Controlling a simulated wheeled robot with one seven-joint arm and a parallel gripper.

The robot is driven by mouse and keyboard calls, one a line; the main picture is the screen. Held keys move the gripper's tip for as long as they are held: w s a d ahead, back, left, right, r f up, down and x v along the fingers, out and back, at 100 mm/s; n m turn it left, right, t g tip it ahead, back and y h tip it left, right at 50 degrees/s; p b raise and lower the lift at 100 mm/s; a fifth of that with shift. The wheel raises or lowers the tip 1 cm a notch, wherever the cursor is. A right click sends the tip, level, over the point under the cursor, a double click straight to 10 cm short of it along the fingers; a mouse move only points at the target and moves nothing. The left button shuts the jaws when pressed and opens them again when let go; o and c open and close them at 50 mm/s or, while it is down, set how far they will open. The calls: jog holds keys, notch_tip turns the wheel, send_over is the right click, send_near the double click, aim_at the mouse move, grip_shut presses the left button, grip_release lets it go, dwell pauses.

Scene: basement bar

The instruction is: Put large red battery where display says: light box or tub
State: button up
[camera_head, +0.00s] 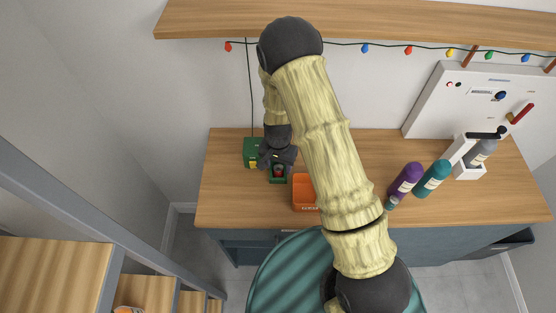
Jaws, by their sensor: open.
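My gripper (278,166) is open and points down at the left part of the wooden counter. Just below its fingers a small red thing (279,171), perhaps the large red battery, shows in a dark green holder (278,180). The fingers partly hide it, and I cannot tell whether they touch it. An orange tub (298,203) stands to the right of the holder, partly hidden by my arm. A green box (251,147) with yellow marks stands to the left, with a cable running up the wall. I cannot read a display or make out which thing is the light box.
A white board (456,98) leans at the back. A shelf (400,18) with string lights hangs above.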

jog(key=shift+r, duration=0.15)
notch_tip(320, 180, up, 17)
jog(key=b, duration=0.4)
dwell(0.9)
jog(key=s+d+r+n+t+b, duration=0.1)
jog(key=s+d+r+n+t, duration=0.1)
jog(key=s+d, duration=1)
jog(key=shift+s+d+r+n+t, duration=0.25)
jog(key=shift+d+r+n, duration=0.2)
jog(key=shift+d+n, duration=0.55)
jog(key=shift+a, duration=0.15)
